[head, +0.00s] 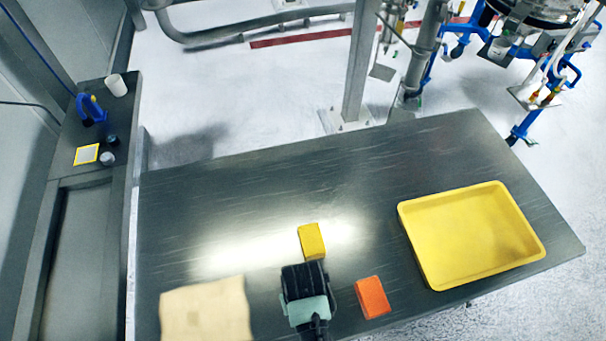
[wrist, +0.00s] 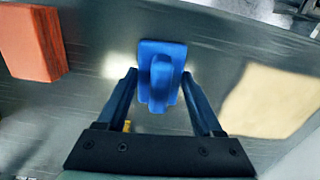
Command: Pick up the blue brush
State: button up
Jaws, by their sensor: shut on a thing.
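The blue brush (wrist: 160,75) is in the middle of the wrist view, with a wide flat part and a raised handle towards me. My gripper (wrist: 160,80) has one finger on each side of it and is shut on it. In the head view my gripper (head: 305,285) is over the front middle of the dark table, and its body hides the brush. I cannot tell whether the brush touches the table.
On the table (head: 200,220) are a yellow block (head: 311,241), an orange block (head: 372,297), a tan cloth or sheet (head: 205,312) and a yellow tray (head: 470,235). A side bench at left holds a blue item (head: 90,110) and a white cup (head: 116,85). The table's back is clear.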

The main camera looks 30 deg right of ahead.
notch_tip(320, 180, up, 10)
jog(key=shift+b, duration=0.45)
